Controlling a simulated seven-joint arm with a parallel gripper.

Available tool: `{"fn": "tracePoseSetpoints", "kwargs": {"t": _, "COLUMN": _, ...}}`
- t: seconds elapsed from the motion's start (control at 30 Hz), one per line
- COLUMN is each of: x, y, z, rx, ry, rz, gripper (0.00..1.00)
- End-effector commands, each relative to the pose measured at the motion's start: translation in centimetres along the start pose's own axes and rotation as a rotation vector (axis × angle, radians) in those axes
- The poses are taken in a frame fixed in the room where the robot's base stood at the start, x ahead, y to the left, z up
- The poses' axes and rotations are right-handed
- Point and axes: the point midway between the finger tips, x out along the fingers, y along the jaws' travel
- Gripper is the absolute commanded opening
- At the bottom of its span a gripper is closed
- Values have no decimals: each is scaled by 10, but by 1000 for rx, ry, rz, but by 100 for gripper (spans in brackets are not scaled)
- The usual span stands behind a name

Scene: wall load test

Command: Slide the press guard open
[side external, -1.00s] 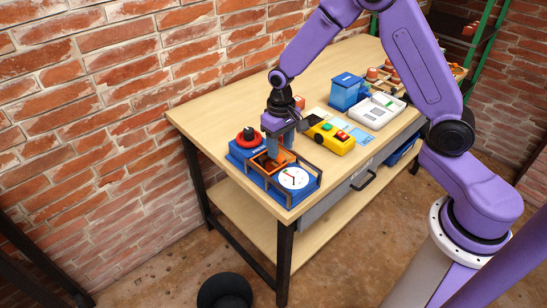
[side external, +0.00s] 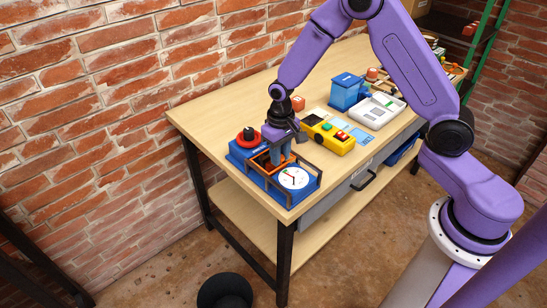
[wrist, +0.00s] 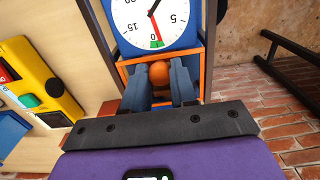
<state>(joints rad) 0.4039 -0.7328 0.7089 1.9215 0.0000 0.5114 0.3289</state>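The press (side external: 250,155) is a blue base with a red and black knob, a dark frame and a white dial (side external: 293,178) at the near left of the bench. Its guard is an orange frame (wrist: 206,50) beside the dial (wrist: 152,20). My gripper (side external: 281,162) reaches down at the guard from above. In the wrist view its two blue fingers (wrist: 161,78) stand either side of a round orange knob (wrist: 159,72), which fills the gap between them. I cannot tell whether they press on it.
A yellow device (side external: 328,135) with red and green buttons sits right of my gripper. The brick wall (side external: 100,90) runs behind the bench (side external: 225,105), whose back part is clear.

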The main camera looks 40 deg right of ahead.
Motion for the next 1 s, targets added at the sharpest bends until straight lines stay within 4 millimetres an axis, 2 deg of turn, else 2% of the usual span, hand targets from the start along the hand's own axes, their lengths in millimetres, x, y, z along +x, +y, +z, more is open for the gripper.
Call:
{"fn": "tracePoseSetpoints", "kwargs": {"t": 0.37, "x": 0, "y": 0, "z": 1, "rx": 0, "ry": 0, "rz": 0, "gripper": 0}}
{"fn": "tracePoseSetpoints", "kwargs": {"t": 1.0, "x": 0, "y": -1, "z": 20, "rx": 0, "ry": 1, "rz": 0, "gripper": 0}}
